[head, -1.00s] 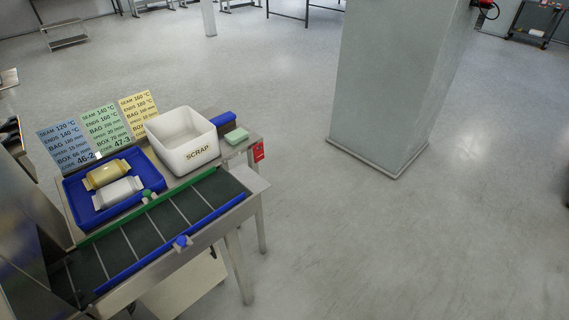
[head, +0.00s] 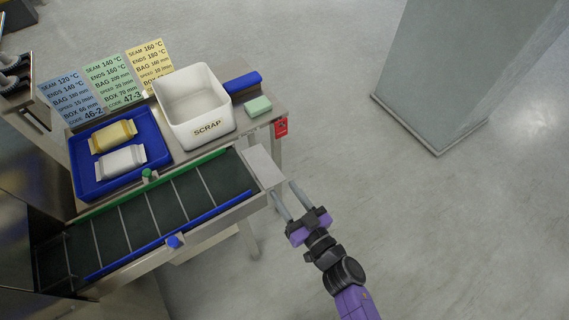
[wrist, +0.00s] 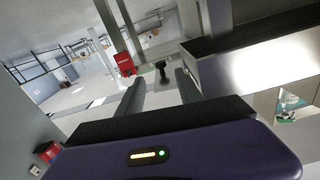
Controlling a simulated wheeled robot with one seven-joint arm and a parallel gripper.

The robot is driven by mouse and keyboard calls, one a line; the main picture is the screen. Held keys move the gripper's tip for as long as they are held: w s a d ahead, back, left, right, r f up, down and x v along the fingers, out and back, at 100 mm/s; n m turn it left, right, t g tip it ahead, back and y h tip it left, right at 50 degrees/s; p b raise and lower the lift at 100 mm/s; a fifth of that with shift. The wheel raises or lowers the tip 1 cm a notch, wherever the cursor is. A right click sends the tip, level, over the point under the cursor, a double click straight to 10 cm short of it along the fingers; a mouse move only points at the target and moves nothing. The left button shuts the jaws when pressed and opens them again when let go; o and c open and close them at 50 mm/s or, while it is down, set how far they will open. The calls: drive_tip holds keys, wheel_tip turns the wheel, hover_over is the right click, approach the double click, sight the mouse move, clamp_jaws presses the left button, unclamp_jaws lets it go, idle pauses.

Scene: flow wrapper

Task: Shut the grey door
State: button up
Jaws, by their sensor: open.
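I cannot make out a grey door in either view. The steel body of the machine (head: 22,225) shows only in part at the left edge of the head view. My gripper (head: 284,190) is open, with nothing seen between its fingers. In the head view it appears by the right end of the conveyor (head: 160,212); I cannot tell whether it touches it. In the wrist view the two fingers (wrist: 160,80) stand apart, with a bright steel panel (wrist: 262,68) to their right.
A blue tray (head: 84,184) holds a gold pack and a white pack. A white scrap bin (head: 206,132), a green block (head: 258,106) and settings cards (head: 105,82) are behind the conveyor. A thick grey pillar (head: 455,80) stands at right. The floor (head: 450,240) between is clear.

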sight(272, 174)
drive_tip(key=b+x, duration=0.1)
drive_tip(key=x, duration=0.6)
drive_tip(key=shift+w+a, duration=0.15)
drive_tip(key=shift+a, duration=0.05)
drive_tip(key=shift+c, duration=0.2)
clamp_jaws()
